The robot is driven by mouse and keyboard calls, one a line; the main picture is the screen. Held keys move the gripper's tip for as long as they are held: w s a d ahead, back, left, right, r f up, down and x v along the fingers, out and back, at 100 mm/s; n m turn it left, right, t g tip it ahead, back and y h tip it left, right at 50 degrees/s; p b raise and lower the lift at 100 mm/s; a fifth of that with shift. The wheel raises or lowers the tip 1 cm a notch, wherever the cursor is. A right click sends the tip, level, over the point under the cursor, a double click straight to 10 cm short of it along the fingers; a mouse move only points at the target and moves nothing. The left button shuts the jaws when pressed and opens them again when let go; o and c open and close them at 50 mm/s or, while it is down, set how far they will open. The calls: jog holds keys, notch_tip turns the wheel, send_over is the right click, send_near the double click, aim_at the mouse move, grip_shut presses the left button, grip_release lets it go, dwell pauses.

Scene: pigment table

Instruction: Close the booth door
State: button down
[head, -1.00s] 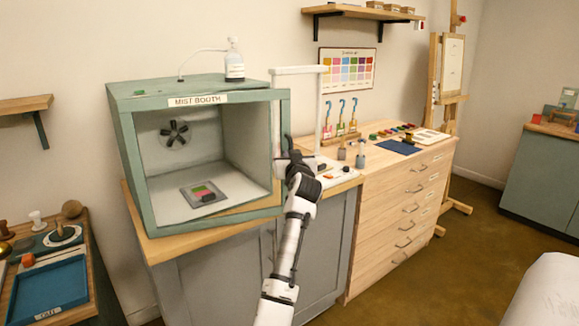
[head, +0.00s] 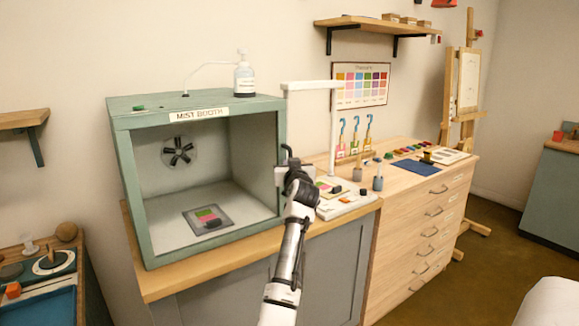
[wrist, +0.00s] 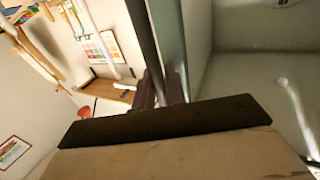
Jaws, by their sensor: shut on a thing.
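The mist booth (head: 196,108) is a green box on the wooden counter, its front largely open to view with the inside visible. At its right front edge is a narrow green upright (head: 282,135); I cannot clearly tell door from frame there. My gripper (head: 287,160) is at this edge, partly hidden by my wrist. In the wrist view my gripper (wrist: 162,90) is shut on a dark upright bar, apparently the door handle (wrist: 143,30), beside a green panel edge (wrist: 171,45). The rest of the door is hard to make out.
A palette-like plate (head: 228,213) lies inside the booth. A spray bottle (head: 244,78) stands on top. Right of my gripper are a white lamp (head: 333,130) and a white stand (head: 345,207) on the counter. A blue tray (head: 45,308) is at lower left.

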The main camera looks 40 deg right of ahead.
jog(key=shift+w+a+r, duration=0.1)
jog(key=shift+r, duration=0.15)
jog(key=c, duration=1.9)
grip_release()
jog(key=o, duration=0.4)
jog(key=shift+f, duration=0.1)
jog(key=shift+c, duration=0.2)
jog(key=shift+w+f, duration=0.15)
jog(key=shift+s+a+f, duration=0.2)
jog(key=shift+s+a, duration=0.05)
jog(key=shift+a, duration=0.05)
jog(key=d+b+v, duration=0.1)
jog(key=b+v, duration=0.3)
jog(key=v, duration=0.9)
jog(key=shift+s+r, duration=0.3)
jog(key=shift+s, duration=0.1)
jog(key=shift+a, duration=0.2)
